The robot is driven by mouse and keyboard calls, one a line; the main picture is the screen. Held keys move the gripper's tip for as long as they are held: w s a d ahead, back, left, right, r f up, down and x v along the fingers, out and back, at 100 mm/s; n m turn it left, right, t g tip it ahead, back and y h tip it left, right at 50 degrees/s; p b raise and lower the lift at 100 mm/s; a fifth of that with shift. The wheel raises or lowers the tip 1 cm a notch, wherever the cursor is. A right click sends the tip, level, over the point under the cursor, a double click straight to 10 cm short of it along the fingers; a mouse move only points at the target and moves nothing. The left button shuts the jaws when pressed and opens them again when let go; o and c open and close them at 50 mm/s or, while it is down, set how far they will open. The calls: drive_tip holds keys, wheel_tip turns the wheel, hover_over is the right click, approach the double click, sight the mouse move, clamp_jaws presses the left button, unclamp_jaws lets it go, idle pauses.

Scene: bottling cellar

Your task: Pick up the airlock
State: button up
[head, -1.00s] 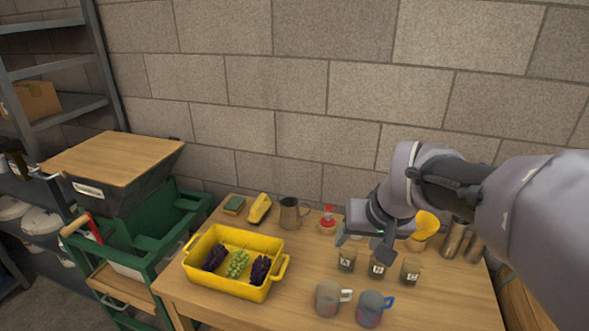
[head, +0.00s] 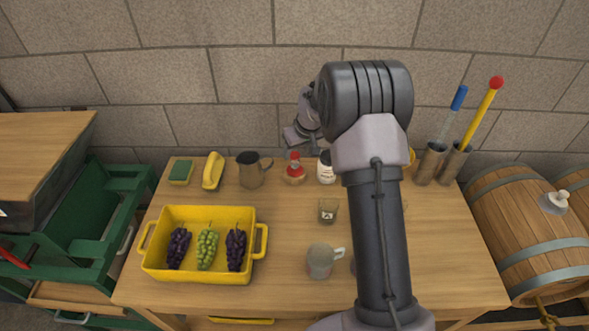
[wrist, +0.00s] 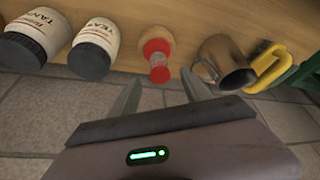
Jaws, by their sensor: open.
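The airlock (head: 294,166) has a red cap and a clear body. It stands on a round tan base at the back of the table. In the wrist view the airlock (wrist: 157,60) appears just beyond the fingertips, roughly centred between them. My gripper (head: 301,146) is above and behind it near the wall, partly hidden by my arm.
A metal jug (head: 250,170) stands left of the airlock and a white jar (head: 326,168) close on its right. A yellow crate (head: 160,255) of grapes is at front left. A small labelled glass (head: 328,211) and a grey mug (head: 321,262) stand in front. My arm hides the table's right middle.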

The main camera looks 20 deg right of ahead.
sight(296, 156)
drive_tip(key=b+x, duration=0.2)
drive_tip(key=x, duration=0.3)
drive_tip(key=shift+s+f, duration=0.1)
drive_tip(key=shift+f, duration=0.2)
drive_tip(key=shift+r, duration=0.15)
clamp_jaws()
